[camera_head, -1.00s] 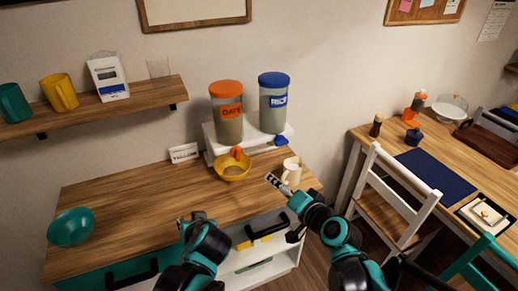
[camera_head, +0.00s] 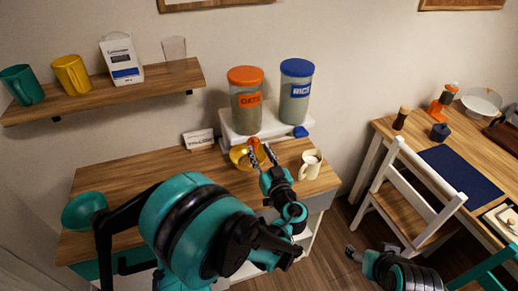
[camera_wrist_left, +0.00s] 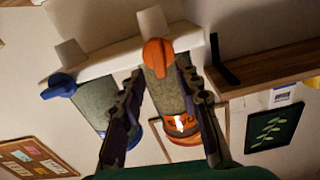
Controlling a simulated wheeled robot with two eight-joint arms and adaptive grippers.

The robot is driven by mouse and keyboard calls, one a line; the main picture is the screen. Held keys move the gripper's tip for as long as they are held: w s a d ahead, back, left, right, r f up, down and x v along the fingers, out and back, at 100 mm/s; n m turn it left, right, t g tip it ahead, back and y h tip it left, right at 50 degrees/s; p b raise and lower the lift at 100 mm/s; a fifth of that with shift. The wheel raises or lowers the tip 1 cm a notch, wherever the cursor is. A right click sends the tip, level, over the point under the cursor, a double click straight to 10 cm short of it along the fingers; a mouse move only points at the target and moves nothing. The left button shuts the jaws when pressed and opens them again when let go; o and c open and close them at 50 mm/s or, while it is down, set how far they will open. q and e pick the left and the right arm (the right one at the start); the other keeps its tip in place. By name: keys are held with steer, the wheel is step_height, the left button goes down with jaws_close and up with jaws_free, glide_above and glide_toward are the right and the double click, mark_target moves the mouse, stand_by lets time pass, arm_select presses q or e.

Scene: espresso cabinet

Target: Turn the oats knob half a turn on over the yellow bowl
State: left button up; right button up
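The oats dispenser (camera_head: 246,112), with an orange lid and label, stands on a white stand. Its orange knob (camera_head: 253,142) is at the lower front, above the yellow bowl (camera_head: 238,160), which my left gripper partly hides. My left gripper (camera_head: 262,152) reaches up to the knob. In the left wrist view, its fingers (camera_wrist_left: 160,78) are apart, and the knob (camera_wrist_left: 158,55) shows between and just beyond the fingertips; I cannot tell whether they touch it. My right gripper (camera_head: 352,252) is low at the right, away from the cabinet, too small to read.
The rice dispenser (camera_head: 295,98), with a blue lid and blue knob (camera_head: 300,132), stands right of the oats. A cream mug (camera_head: 312,165) is close to the right of my left gripper. A teal bowl (camera_head: 82,210) sits at the left. A wall shelf (camera_head: 150,90) hangs at upper left.

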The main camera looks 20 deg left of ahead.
arm_select(q)
steer(key=shift+x, duration=1.15)
jaws_close()
steer(key=shift+m, duration=0.3)
steer(key=shift+w+d+f+m+b, duration=0.15)
steer(key=shift+m+b, duration=0.45)
steer(key=shift+m, duration=2.1)
steer(key=shift+w+d+f+m+b, duration=0.2)
steer(key=shift+m+b, duration=0.45)
steer(key=shift+m, duration=2.05)
steer(key=shift+s+d+f+m+b, duration=0.25)
steer(key=shift+m+b, duration=0.35)
steer(key=shift+m, duration=2.1)
steer(key=shift+w+a+f, duration=0.1)
steer(key=shift+w, duration=0.1)
